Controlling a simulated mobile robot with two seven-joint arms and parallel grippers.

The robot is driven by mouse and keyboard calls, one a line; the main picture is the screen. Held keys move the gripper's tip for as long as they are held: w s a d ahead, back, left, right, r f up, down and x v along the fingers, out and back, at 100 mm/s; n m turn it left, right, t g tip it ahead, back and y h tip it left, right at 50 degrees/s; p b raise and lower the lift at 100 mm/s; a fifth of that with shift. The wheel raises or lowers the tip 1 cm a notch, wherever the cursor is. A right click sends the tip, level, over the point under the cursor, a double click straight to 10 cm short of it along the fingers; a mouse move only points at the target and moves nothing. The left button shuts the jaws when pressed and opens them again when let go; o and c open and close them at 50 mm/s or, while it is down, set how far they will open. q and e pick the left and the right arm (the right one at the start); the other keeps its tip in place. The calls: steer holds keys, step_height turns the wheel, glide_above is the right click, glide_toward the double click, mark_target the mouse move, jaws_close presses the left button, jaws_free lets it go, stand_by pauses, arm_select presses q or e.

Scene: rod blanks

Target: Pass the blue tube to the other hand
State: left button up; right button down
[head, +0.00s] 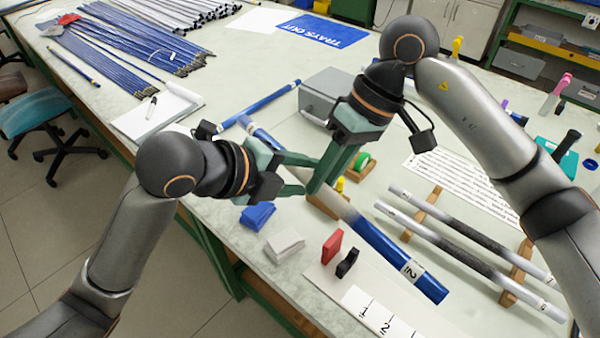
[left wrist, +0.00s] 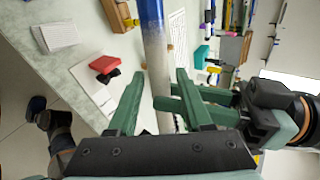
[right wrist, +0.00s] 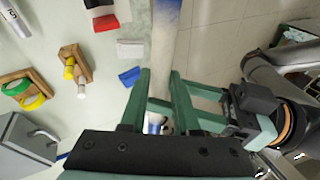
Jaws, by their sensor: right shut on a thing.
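The blue tube (head: 395,258) has a pale grey middle and a white "2" label near its lower right end. It is held slanting above the table, and its far end shows behind the grippers. My right gripper (head: 322,185) is shut on its middle; the tube runs between those fingers in the right wrist view (right wrist: 166,45). My left gripper (head: 308,176) is close beside the right one. In the left wrist view its fingers (left wrist: 160,100) stand apart on either side of the tube (left wrist: 153,25), with gaps visible.
Two grey-and-white tubes (head: 450,222) lie on wooden rests (head: 424,214) at right. A grey box (head: 325,92) and another blue tube (head: 262,105) lie behind.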

arm_select(q)
jaws_close()
arm_select(e)
steer(key=c, duration=0.6)
jaws_free()
steer(key=shift+o, duration=0.2)
steer(key=shift+r, duration=0.1)
steer(key=v, duration=1.2)
